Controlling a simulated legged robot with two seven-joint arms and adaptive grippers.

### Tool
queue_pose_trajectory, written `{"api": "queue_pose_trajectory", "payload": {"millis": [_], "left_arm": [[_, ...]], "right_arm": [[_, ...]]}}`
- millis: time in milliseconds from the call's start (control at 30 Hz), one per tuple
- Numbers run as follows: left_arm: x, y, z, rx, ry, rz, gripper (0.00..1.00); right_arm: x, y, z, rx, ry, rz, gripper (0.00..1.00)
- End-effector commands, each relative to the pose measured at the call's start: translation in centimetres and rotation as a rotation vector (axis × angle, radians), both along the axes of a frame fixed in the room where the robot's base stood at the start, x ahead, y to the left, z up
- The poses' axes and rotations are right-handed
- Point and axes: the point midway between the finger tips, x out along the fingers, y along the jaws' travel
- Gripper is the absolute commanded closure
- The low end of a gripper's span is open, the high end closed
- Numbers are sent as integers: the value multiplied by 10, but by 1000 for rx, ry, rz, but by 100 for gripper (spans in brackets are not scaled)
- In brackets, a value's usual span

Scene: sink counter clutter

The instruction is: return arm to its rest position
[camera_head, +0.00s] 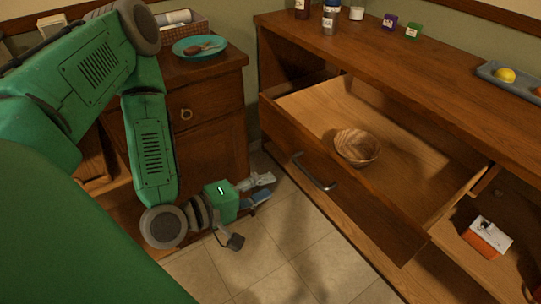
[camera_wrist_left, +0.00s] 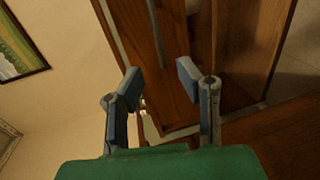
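My left arm, green with grey joints, comes in from the left in the head view and bends down. My left gripper (camera_head: 262,188) hangs low over the tiled floor, in front of the small wooden cabinet and left of the open drawer. In the left wrist view the two blue-grey fingers of the gripper (camera_wrist_left: 160,85) stand apart with nothing between them. Wooden cabinet faces show behind the fingers. My right gripper is not in either view.
The drawer (camera_head: 290,102) stands pulled out, with a wooden bowl (camera_head: 357,147) inside. A teal plate (camera_head: 187,49) sits on the small cabinet. Bottles, small boxes and a grey tray (camera_head: 498,77) stand on the long counter. The tiled floor (camera_head: 290,250) between is clear.

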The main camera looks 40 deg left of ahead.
Motion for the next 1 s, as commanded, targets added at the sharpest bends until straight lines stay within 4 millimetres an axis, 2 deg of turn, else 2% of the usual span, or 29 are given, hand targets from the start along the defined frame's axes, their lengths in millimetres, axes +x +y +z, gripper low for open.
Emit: {"api": "queue_pose_trajectory", "payload": {"millis": [233,333,367,467,567,633,733,900,1000], "left_arm": [[0,1,-1,1,1,0,69],[-3,-6,-10,50,31,-38,69],[-5,-10,-17,84,50,-64,69],[-20,-27,-53,276,161,-207,69],[-49,-36,-99,546,308,-416,69],[-72,-31,-127,731,411,-565,69],[-103,-13,-153,952,543,-755,69],[-135,17,-168,1173,704,-963,69],[-143,26,-169,1224,749,-1017,69]], "right_arm": [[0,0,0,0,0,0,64],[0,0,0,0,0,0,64],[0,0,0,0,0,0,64],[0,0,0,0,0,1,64],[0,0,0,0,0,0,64],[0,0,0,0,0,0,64],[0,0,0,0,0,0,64],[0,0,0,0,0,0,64],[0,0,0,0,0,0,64]]}}
